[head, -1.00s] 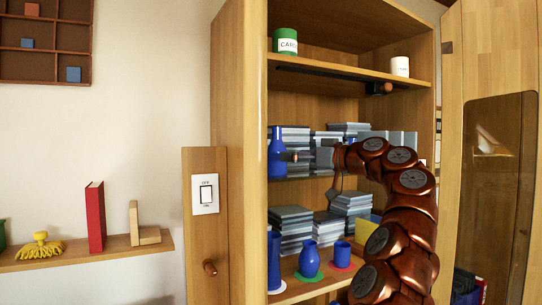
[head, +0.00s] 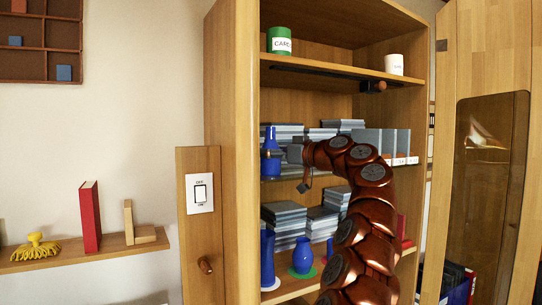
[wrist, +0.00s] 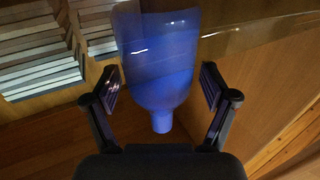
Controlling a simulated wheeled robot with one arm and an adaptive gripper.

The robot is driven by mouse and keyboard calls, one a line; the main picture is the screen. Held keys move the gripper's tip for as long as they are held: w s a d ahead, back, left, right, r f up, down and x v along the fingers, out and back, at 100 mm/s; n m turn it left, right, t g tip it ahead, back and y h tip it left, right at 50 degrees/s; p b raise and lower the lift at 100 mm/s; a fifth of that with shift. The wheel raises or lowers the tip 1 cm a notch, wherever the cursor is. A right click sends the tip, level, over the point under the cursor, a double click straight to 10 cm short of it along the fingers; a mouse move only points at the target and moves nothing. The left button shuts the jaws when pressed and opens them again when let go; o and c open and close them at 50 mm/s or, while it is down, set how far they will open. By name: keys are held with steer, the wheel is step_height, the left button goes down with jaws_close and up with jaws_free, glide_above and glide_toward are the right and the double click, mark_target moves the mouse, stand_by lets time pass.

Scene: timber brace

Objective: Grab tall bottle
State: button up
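A blue bottle (head: 271,160) with a narrow neck stands upright at the left end of the middle shelf. In the wrist view the blue bottle (wrist: 160,55) appears upside down, its neck towards my gripper's body. My gripper (wrist: 160,85) is open, with one finger on each side of the bottle and visible gaps on both sides. On the lower shelf stand a taller blue vessel (head: 267,258) and a small round blue vase (head: 302,256).
Stacks of grey books (head: 285,222) fill the shelves to the right of the bottle. The cabinet's left side wall (head: 233,150) is close to the bottle. A green can (head: 280,40) and a white cup (head: 394,64) stand on the shelf above. The cabinet door (head: 495,150) is open at right.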

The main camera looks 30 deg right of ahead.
steer(key=c, duration=1.2)
